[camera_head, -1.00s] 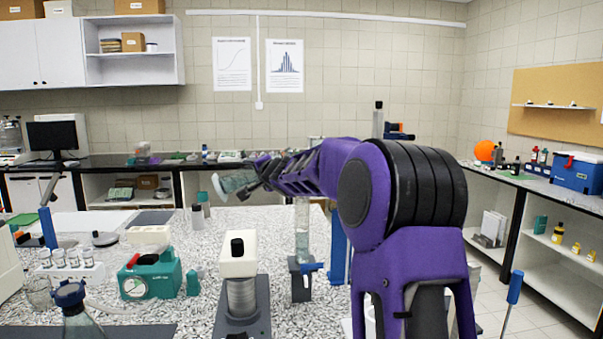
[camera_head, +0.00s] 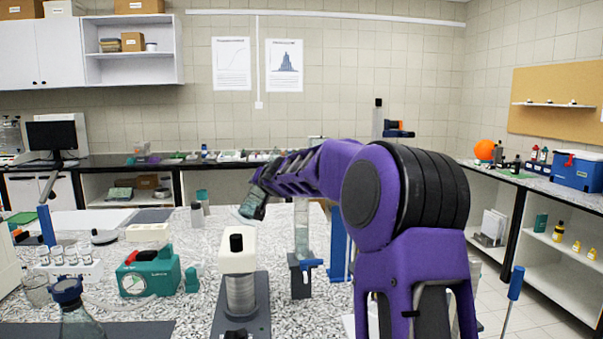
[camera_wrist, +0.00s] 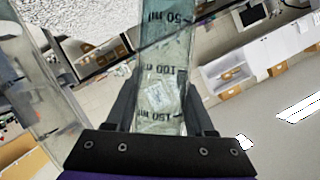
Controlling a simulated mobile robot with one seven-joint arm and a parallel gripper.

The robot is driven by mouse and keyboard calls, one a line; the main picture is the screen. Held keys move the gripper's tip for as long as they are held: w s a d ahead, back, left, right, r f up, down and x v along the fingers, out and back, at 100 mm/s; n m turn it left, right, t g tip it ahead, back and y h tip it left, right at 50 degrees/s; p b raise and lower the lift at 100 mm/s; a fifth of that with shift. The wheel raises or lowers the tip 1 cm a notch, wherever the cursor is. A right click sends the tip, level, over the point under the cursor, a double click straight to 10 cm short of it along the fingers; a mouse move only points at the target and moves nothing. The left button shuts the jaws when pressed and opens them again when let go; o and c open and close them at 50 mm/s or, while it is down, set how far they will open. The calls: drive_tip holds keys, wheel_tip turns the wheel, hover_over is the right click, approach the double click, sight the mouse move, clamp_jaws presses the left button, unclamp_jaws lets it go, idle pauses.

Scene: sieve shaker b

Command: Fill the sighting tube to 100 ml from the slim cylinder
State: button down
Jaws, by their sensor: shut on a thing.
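My gripper (camera_head: 265,187) is shut on a clear graduated cylinder (camera_head: 251,208). In the head view the cylinder is tilted, above the bench and left of the upright sighting tube (camera_head: 302,222). The sighting tube is clear and stands in a dark holder with a blue tap. In the wrist view the held cylinder (camera_wrist: 166,60) lies between both fingers (camera_wrist: 163,108), with 50, 100 and 150 ml marks. A clear tube (camera_wrist: 35,95), probably the sighting tube, runs along the left side there. I cannot make out a liquid level in either vessel.
A teal pump with a gauge (camera_head: 150,274), a blue-capped flask (camera_head: 72,308) and several small jars stand to the left. A blue upright (camera_head: 338,243) is just right of the tube.

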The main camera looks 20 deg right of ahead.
wheel_tip(320, 180, up, 6)
drive_tip(key=n+h, duration=0.1)
drive_tip(key=n+h+p, duration=0.1)
drive_tip(key=n+g+p, duration=0.1)
drive_tip(key=n, duration=0.1)
drive_tip(key=shift+f+h, duration=0.25)
drive_tip(key=shift+h, duration=0.15)
idle(0.5)
